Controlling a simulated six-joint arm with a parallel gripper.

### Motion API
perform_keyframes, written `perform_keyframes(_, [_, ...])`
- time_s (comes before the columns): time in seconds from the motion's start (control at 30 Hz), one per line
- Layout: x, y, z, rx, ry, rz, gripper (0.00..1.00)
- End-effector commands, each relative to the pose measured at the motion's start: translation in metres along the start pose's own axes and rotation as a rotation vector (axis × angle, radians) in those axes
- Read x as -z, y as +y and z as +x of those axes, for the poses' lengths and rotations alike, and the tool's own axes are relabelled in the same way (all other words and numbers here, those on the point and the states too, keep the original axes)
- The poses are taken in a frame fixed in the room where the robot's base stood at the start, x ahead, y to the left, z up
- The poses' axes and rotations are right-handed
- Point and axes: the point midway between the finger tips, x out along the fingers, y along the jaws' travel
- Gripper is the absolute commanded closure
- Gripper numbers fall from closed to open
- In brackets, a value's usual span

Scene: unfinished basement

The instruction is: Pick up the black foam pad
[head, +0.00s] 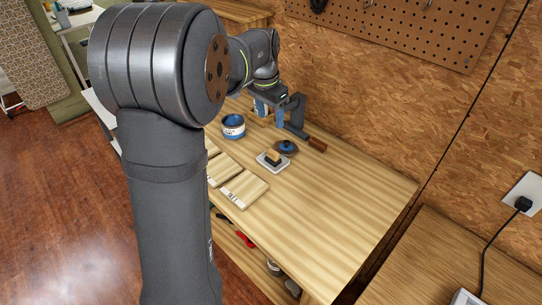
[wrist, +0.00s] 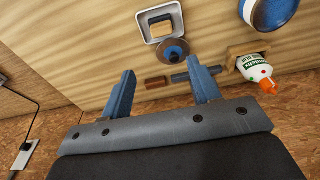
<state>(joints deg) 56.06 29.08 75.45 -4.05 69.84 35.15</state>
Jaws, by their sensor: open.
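A small block with a tan top and a black lower layer (head: 272,160) sits on a white square tray (head: 262,165) on the workbench. The black layer looks like the foam pad, but it is too small to be sure. In the wrist view the white tray (wrist: 147,34) shows at top middle with the tan block top (wrist: 160,25) inside it; little black shows there. My gripper (head: 272,112) is open and empty over the back of the bench, beyond the tray. In the wrist view my gripper's blue fingers (wrist: 160,70) stand apart, with the tray beyond their tips.
A dark round disc with a blue knob (head: 286,146) lies close to the tray. A brown-handled tool (head: 317,144) lies behind it. A blue container (head: 233,126) stands left; a glue bottle (wrist: 254,68) is near it. Pale boards (head: 243,190) lie in front. The bench's right side is clear.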

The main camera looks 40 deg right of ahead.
Motion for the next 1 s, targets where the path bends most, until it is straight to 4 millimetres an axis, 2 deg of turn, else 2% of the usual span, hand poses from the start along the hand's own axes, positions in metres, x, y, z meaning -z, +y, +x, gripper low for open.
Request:
perform_keyframes(0.5, [-0.001,0.0,0.101,-0.002,-0.002,0.0,0.44])
perform_keyframes(0.6, [-0.001,0.0,0.113,-0.001,0.0,0.0,0.44])
perform_keyframes(0.87, [-0.001,-0.001,0.127,-0.001,0.0,0.0,0.44])
perform_keyframes(1.0, [-0.003,-0.003,0.147,-0.002,-0.001,0.0,0.44])
